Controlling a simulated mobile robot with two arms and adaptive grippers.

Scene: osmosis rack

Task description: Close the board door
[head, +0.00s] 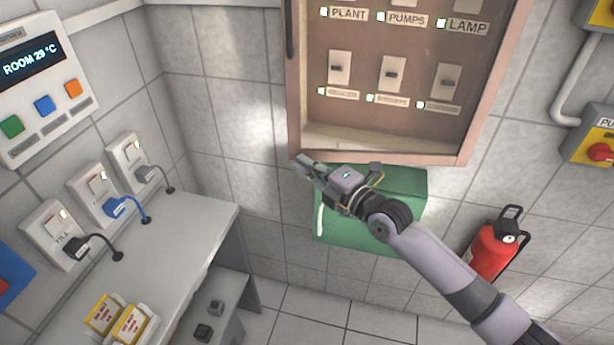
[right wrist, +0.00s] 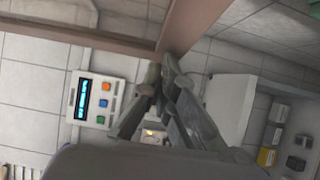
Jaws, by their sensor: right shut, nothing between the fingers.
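The board (head: 390,105) is a wall box with labelled switches, at the upper right of the head view. Its pinkish-brown door frame (head: 385,157) surrounds the switches, with a dark handle (head: 289,32) on the left side. I cannot tell whether the door lies flush with the box. My right gripper (head: 302,165) is shut and empty at the frame's lower left corner. In the right wrist view the fingertips (right wrist: 165,68) are at the corner where two frame bars (right wrist: 95,38) meet; contact is unclear. My left gripper is not in view.
A green box (head: 405,190) is on the wall below the board, partly behind my right arm. A red extinguisher (head: 493,248) hangs to the right. A grey counter (head: 175,235) with plugs and cables stands left. Clear tiled wall lies between counter and board.

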